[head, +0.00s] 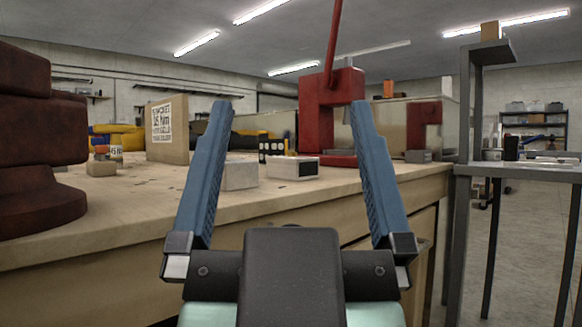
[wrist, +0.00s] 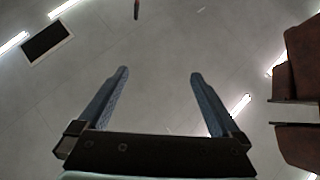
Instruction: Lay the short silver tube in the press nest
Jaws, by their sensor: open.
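My gripper (head: 290,105) is open and empty, its two blue fingers spread apart in front of the bench. It also shows in the wrist view (wrist: 159,73), with only ceiling between the fingers. A red press (head: 346,86) with a raised lever stands on the bench beyond the fingers. Its nest cannot be made out; my right finger partly covers the press. I cannot pick out the short silver tube in either view.
The wooden bench (head: 125,222) holds a light grey block (head: 240,176), a white box (head: 292,168), a cardboard box (head: 167,129) and small bottles. A large dark red object (head: 38,140) stands close at left. A grey metal stand (head: 520,170) is at right.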

